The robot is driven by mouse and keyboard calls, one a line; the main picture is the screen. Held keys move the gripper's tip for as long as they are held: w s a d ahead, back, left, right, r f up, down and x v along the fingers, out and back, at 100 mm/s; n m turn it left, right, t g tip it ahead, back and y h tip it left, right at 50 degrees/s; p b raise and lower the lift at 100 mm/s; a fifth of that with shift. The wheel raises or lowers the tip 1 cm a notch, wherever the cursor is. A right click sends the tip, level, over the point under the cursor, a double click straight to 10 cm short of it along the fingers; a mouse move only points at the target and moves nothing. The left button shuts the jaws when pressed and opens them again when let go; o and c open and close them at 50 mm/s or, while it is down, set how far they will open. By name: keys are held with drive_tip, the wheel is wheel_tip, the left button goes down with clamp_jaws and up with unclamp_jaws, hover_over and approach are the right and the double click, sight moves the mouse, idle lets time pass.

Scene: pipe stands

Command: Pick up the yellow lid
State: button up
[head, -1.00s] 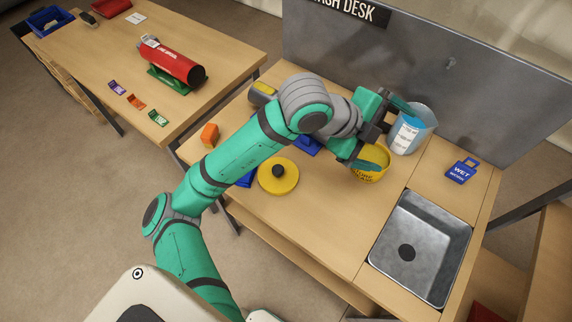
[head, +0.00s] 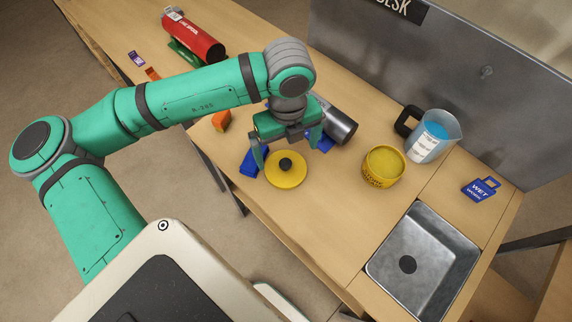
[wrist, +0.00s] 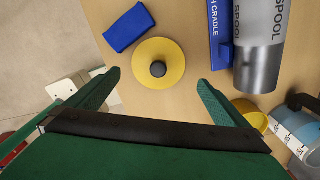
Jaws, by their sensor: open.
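The yellow lid (head: 281,174) is a round disc with a black knob (head: 285,164) in its middle. It lies flat on the wooden desk beside a blue block. In the wrist view the lid (wrist: 160,64) shows whole, just beyond my fingertips and between their lines. My gripper (head: 289,155) is open and empty, pointing down above the lid. Its two green fingers (wrist: 157,80) spread wider than the knob and do not appear to touch it. The yellow tub (head: 383,167) stands to the right of the lid, with its top open.
A blue block (wrist: 129,27) lies close to the lid's left. A grey spool (wrist: 258,45) on a blue cradle (wrist: 219,35) lies close to its right. A measuring jug (head: 432,136), a blue tag (head: 481,189) and a sink (head: 425,255) are further right.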

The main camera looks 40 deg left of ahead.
sight(286, 163)
drive_tip(key=shift+w+f, duration=0.15)
drive_tip(key=shift+f, duration=1.3)
drive_tip(key=f, duration=0.4)
drive_tip(key=shift+s+a, duration=0.1)
drive_tip(key=shift+s, duration=0.15)
drive_tip(key=shift+s+a+f, duration=0.1)
drive_tip(key=shift+f, duration=0.15)
drive_tip(key=c, duration=1)
drive_tip(key=shift+r, duration=0.1)
